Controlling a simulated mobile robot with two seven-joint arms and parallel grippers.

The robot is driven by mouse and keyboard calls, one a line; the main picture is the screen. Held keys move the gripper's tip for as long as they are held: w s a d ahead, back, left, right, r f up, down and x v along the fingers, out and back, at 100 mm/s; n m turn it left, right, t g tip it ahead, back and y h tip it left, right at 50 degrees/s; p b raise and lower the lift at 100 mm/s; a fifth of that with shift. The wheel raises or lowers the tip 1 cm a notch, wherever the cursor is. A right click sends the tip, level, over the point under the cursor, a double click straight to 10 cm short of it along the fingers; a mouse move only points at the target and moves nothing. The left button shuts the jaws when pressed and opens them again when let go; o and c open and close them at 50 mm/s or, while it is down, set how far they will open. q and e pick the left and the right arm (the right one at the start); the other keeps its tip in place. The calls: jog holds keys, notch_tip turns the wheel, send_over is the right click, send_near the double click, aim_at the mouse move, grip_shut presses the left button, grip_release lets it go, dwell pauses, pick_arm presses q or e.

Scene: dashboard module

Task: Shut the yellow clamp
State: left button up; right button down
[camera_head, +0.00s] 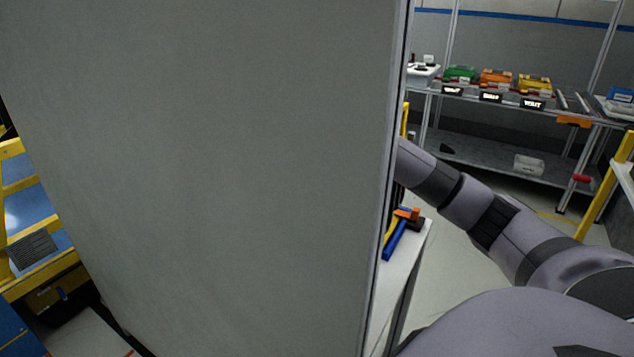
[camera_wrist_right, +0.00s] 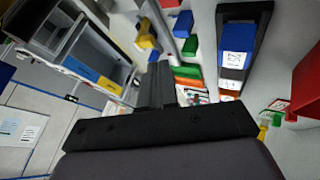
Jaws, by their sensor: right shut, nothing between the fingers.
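I cannot make out the yellow clamp for certain in either view. In the head view a small yellow piece (camera_head: 391,232) lies beside a blue and orange tool (camera_head: 396,238) on a white surface, partly hidden by a large grey panel. In the right wrist view a yellow object (camera_wrist_right: 146,35) lies beyond my right gripper (camera_wrist_right: 157,72), apart from it; I cannot tell whether it is the clamp. The right gripper is shut and empty. In the head view my right arm reaches behind the panel, which hides its hand. My left gripper is not in view.
The grey panel (camera_head: 220,170) fills most of the head view. A metal shelf rack (camera_head: 480,155) with green, orange and yellow boxes stands at the back right. The right wrist view shows grey bins (camera_wrist_right: 90,50), a blue box (camera_wrist_right: 238,45) and a red block (camera_wrist_right: 306,85).

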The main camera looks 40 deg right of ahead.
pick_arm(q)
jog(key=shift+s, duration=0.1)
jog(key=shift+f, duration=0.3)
pick_arm(e)
jog(key=x, duration=1)
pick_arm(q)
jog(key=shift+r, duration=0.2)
